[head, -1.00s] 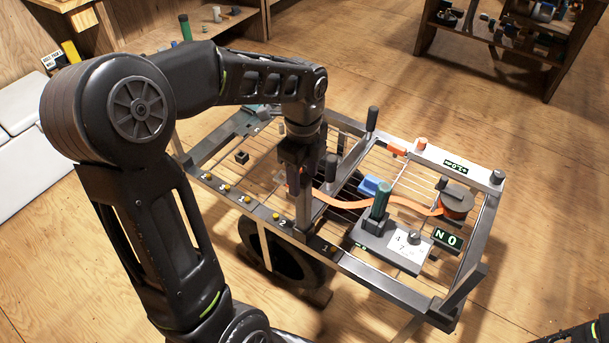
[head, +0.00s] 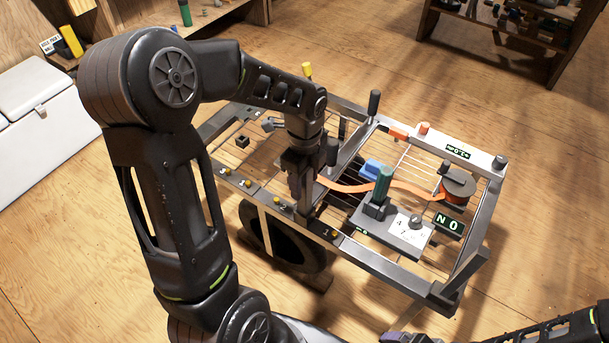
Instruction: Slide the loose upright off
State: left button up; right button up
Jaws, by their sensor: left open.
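A low frame (head: 398,283) with grey rails and thin wires stands on the floor. A grey crossbar (head: 352,148), likely the loose upright, spans it between the numbered front rail and the back rail. A black knob (head: 332,151) stands at it. My left gripper (head: 303,200) points down at the crossbar's near end, between marks 2 and 1. It is open; its fingers overlap the bar in this view, and I cannot tell if they touch it. An orange strap (head: 400,186) runs from near the gripper to a reel (head: 459,186). My right arm (head: 570,332) shows at bottom right; its gripper is unclear.
A grey block with a green handle (head: 383,184) and a blue piece (head: 375,168) sit right of the crossbar. Yellow knobs (head: 248,184) line the front rail. A dark tyre-like ring (head: 290,255) is below.

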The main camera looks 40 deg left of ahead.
pick_arm(q)
jog(key=shift+c, duration=0.3)
grip_shut()
dwell(0.6)
